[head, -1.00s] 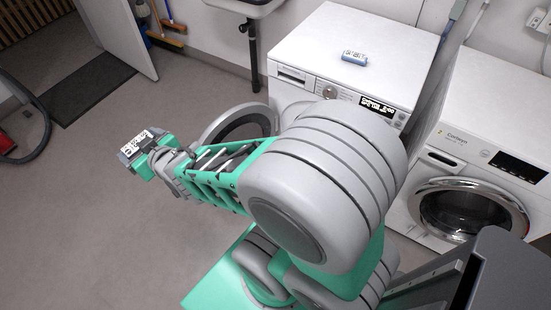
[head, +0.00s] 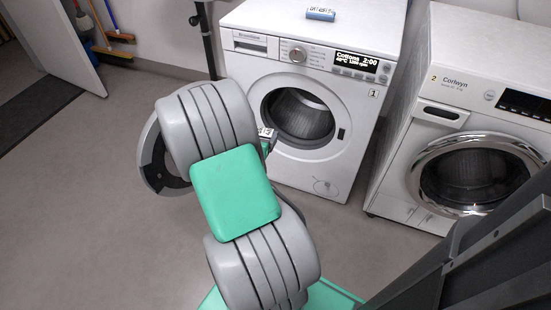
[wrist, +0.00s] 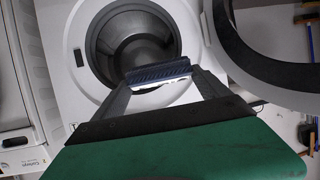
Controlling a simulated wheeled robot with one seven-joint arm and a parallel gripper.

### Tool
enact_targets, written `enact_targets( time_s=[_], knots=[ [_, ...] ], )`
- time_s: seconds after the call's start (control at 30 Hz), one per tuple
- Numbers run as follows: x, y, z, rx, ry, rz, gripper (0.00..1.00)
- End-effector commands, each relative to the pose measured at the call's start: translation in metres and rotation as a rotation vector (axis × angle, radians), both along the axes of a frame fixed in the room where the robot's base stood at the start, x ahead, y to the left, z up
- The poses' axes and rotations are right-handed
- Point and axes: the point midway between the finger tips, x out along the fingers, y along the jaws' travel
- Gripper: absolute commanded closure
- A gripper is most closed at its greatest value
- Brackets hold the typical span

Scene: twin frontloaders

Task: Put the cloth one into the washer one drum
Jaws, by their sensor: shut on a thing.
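Washer one (head: 340,160) has a "1" label and its round door (head: 150,155) stands open to the left. Its open drum (head: 298,118) looks dark and empty; it also shows straight ahead in the wrist view (wrist: 135,40). My gripper (wrist: 160,80) is shut on a dark blue ribbed thing (wrist: 157,71), seemingly the cloth, held crosswise between the fingertips. In the wrist view it overlaps the lower part of the drum opening, outside it as far as I can tell. In the head view my arm hides most of the gripper.
A second washer (head: 460,120), marked 2, stands at the right with its glass door (head: 475,180) shut. A small blue and white item (head: 321,14) lies on top of washer one. The open door ring (wrist: 265,50) is close on the right in the wrist view.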

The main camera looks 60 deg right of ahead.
Motion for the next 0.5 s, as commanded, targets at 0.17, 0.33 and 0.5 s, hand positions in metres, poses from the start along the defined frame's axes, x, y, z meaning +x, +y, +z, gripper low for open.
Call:
enact_targets(
  time_s=[0.17,0.33,0.5],
  knots=[
    [-0.039,-0.030,-0.039,0.001,-0.005,-0.132,0.65],
    [-0.044,-0.041,-0.041,0.001,-0.006,-0.152,0.65],
    [-0.041,-0.065,-0.052,0.001,-0.006,-0.153,0.65]
  ],
)
